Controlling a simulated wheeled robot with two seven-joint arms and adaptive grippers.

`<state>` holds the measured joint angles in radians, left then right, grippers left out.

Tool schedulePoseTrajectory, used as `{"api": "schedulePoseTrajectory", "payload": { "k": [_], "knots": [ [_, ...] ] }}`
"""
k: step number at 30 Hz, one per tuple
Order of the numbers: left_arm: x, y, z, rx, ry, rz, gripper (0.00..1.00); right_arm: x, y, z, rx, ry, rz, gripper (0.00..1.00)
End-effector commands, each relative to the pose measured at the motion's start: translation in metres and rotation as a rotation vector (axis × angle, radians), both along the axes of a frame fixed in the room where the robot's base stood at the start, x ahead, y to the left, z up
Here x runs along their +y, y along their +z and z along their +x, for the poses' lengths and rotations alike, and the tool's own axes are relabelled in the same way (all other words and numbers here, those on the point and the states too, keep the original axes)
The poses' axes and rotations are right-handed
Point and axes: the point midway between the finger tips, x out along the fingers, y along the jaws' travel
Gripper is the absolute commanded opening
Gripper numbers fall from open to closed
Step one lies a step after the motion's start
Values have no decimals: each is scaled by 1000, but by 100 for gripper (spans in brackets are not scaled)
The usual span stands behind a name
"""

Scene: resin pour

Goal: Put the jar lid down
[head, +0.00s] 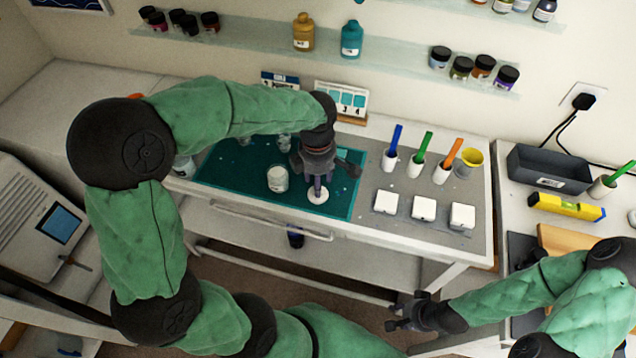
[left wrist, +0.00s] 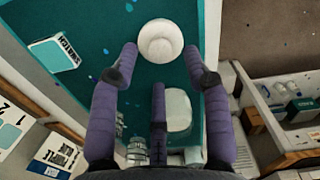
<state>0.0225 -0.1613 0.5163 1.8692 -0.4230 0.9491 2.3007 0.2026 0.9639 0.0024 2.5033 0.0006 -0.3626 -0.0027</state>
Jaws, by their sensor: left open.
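The white round jar lid (head: 318,197) lies on the teal mat (head: 340,208), near its front edge. It also shows in the left wrist view (left wrist: 160,41), just beyond my fingertips. My left gripper (head: 317,183) is right above the lid. In the left wrist view its purple fingers (left wrist: 160,62) are spread, with nothing between them. A pale, open-looking jar (head: 277,179) stands on the mat left of the lid, and shows partly behind a finger in the left wrist view (left wrist: 178,108). My right gripper (head: 405,313) is low at the right, its fingers apart and empty.
Blue, green and orange sticks stand in white cups (head: 388,160) right of the mat, near a yellow cup (head: 469,162). White square blocks (head: 424,208) lie in front. Small glassware (head: 284,142) and a swatch card (head: 342,100) are behind. The bench's front edge is close to the lid.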

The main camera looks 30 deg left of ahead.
Motion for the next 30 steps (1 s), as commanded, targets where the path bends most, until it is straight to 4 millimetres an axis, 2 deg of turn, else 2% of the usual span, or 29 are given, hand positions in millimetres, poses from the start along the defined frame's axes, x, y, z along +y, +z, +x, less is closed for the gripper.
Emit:
{"api": "schedulePoseTrajectory", "payload": {
  "k": [1,3,12,18,30],
  "knots": [
    [0,15,1,-4,0,0,48,0,6,0,0,0,0,40],
    [1,30,1,-4,0,1,48,0,11,0,0,0,0,40],
    [1,78,0,-2,0,0,48,0,24,0,0,0,0,40],
    [1,88,-1,0,0,1,48,0,26,0,0,0,0,40],
    [1,89,0,0,0,1,48,0,26,0,0,0,0,40]
  ]
}}
